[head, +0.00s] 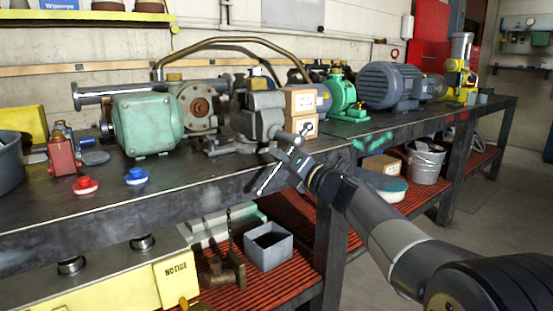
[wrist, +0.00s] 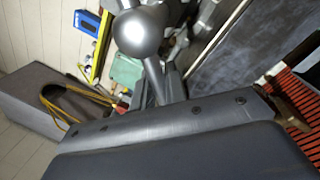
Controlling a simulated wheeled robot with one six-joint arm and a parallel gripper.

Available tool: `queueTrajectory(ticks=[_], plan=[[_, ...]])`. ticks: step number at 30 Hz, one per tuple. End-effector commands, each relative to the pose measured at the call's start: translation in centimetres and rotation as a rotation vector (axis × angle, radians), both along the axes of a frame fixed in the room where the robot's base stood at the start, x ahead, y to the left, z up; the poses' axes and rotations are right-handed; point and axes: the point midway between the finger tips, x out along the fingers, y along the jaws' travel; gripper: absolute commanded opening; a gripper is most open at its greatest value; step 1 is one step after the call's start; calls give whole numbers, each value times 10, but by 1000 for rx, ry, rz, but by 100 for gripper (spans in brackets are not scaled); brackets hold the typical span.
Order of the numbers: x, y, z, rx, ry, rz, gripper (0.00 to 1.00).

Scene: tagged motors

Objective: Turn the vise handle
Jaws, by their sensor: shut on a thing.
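A grey bench vise (head: 262,114) stands at the front edge of the dark workbench, left of centre in the head view. In the wrist view, its handle (wrist: 156,80) is a grey metal bar running through a large round grey screw head (wrist: 143,32). My gripper (head: 288,166) is at the bench edge, just in front of and below the vise. It is shut on the handle. The dark gripper body fills the lower wrist view and hides the near end of the bar and the contact. The handle's full outline is hard to tell in the head view.
A green motor (head: 147,125) stands left of the vise. Cardboard boxes (head: 300,101) and a blue-grey motor (head: 388,86) stand to the right. Red (head: 85,185) and blue (head: 136,176) buttons lie on the front left. Red slatted shelving (head: 290,216) lies below; the right floor is open.

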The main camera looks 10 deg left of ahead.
Motion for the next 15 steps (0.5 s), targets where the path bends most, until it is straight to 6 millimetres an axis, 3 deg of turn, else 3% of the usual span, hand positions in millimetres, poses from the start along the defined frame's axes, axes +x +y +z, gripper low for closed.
queueTrajectory(ticks=[15], plan=[[23,-16,-13,-333,-345,-8,0]])
